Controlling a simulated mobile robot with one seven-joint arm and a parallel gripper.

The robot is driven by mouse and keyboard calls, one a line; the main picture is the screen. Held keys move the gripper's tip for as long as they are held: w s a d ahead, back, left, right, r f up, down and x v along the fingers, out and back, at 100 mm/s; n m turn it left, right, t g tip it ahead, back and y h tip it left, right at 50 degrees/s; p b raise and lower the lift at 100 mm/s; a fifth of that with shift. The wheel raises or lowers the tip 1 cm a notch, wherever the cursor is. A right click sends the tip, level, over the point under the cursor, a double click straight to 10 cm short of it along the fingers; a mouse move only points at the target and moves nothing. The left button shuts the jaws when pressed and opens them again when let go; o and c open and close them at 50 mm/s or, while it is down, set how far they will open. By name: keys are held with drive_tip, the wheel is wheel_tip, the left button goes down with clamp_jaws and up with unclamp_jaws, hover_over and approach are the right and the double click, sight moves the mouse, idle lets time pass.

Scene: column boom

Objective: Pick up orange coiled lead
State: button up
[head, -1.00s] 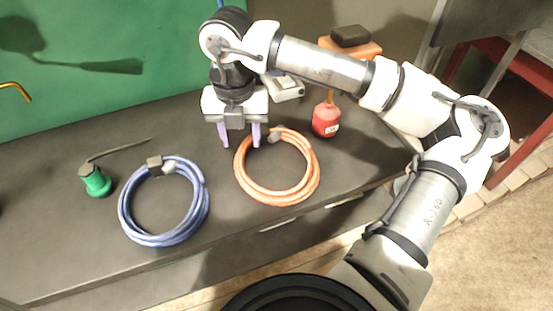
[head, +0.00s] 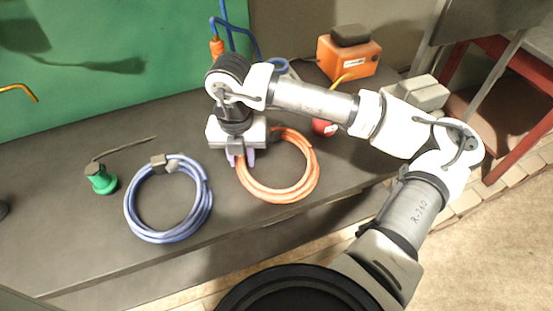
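The orange coiled lead (head: 286,191) lies flat on the dark bench top, right of the blue coil. My gripper (head: 241,160) points down at the upper left part of the orange coil. Its two pale purple fingers show just below the gripper body, a short gap apart, with the left strands of the coil between or just under them. The fingertips are partly hidden, and I cannot tell whether they press on the lead. My arm covers part of the area behind the coil.
A blue coil (head: 133,215) lies left on the dark bench (head: 60,220). A green cylindrical part (head: 101,181) stands beyond it. A red object (head: 324,127) is partly hidden behind my arm, and an orange box (head: 349,58) stands at the back. The bench's front edge is close to both coils.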

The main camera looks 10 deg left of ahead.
clamp_jaws()
drive_tip(key=shift+r, duration=0.1)
wheel_tip(320, 180, up, 10)
drive_tip(key=shift+f+b, duration=0.1)
drive_tip(key=shift+b, duration=0.95)
